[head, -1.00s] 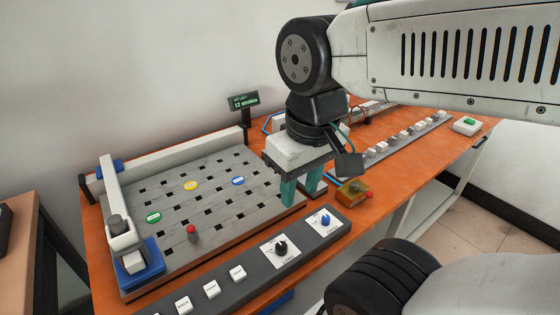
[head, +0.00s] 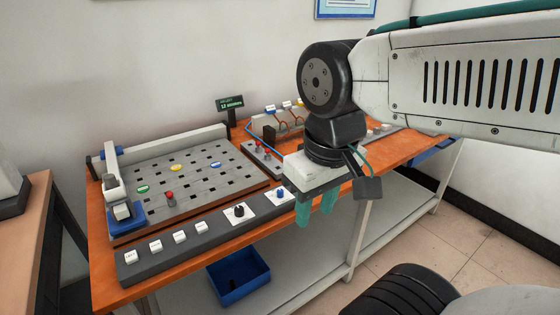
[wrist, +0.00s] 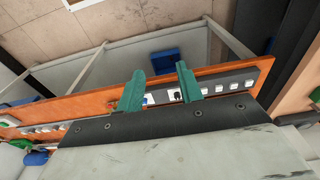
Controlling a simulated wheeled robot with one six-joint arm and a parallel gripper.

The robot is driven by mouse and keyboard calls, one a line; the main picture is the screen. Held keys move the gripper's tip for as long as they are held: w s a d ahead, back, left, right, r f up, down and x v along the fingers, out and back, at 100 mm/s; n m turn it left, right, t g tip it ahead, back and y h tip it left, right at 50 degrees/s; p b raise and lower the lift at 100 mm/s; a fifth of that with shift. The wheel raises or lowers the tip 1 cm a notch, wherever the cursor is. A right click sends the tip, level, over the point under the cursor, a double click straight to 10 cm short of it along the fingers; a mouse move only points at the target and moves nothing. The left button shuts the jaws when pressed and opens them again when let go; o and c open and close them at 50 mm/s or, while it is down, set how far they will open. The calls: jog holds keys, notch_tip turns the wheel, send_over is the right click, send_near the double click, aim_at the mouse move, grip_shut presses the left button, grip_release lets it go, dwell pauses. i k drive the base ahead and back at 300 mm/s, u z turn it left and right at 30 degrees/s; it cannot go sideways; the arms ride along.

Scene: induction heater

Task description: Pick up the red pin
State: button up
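The red pin (head: 170,197) stands upright near the front left of the grey slotted board (head: 205,184). It has a red top and a grey lower part. My gripper (head: 315,209) hangs in front of the table's front edge, to the right of the board and apart from the pin. Its green fingers are spread with nothing between them. In the wrist view my gripper (wrist: 158,88) also shows open and empty, with the control strip beyond the fingers. I cannot make out the red pin in the wrist view.
A control strip with knobs (head: 239,211) and white buttons runs along the front of the orange table (head: 109,225). Green, yellow and blue discs lie on the board. A small block with red-topped parts (head: 264,160) stands right of the board. A blue bin (head: 239,277) sits below.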

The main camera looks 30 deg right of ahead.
aim_at(267, 156)
jog(key=z, duration=0.5)
jog(key=i, duration=0.5)
jog(key=u, duration=0.6)
jog(key=k, duration=0.7)
jog(key=z, duration=0.5)
jog(key=i, duration=1)
jog(key=u, duration=0.05)
